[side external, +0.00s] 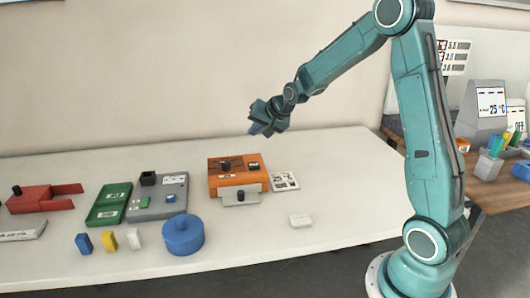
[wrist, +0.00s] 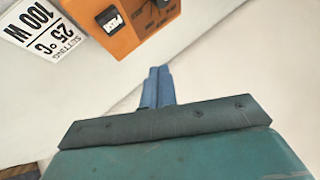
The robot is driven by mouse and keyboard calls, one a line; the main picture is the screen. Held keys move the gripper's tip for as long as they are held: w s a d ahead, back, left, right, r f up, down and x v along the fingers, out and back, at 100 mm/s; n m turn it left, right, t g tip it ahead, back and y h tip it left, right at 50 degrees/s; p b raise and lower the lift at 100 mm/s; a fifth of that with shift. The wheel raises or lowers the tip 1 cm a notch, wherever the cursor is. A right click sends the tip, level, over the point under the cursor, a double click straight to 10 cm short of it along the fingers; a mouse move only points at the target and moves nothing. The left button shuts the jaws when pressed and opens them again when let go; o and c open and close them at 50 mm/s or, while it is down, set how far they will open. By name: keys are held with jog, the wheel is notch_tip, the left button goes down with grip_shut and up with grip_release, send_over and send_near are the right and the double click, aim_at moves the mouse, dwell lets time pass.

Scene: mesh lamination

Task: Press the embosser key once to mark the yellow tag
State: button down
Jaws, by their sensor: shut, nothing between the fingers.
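My gripper (side external: 256,128) is in the air above the back of the table, higher than the orange machine, with its fingers shut and empty. In the wrist view its blue fingertips (wrist: 158,84) are together. A small yellow piece (side external: 108,240), likely the tag, stands at the front left between a blue piece (side external: 83,243) and a white piece (side external: 134,239). No part is clearly labelled as the embosser. A grey unit (side external: 150,205) carries a black block (side external: 148,178) and a small blue button-like part (side external: 171,198). A red unit (side external: 40,200) with a black knob lies far left.
The orange machine (side external: 238,178), with a dark knob and grey front tray (side external: 240,196), stands mid-table; it shows in the wrist view (wrist: 125,38). A green tray (side external: 109,204) and blue round container (side external: 182,236) stand left. The table's right is clear.

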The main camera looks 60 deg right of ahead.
aim_at(252, 164)
jog(key=shift+f, duration=0.25)
dwell(0.3)
jog(key=shift+f, duration=4.2)
jog(key=shift+f, duration=1.2)
dwell(0.4)
jog(key=shift+r, duration=1.1)
jog(key=shift+r, duration=0.15)
jog(key=shift+r, duration=2.4)
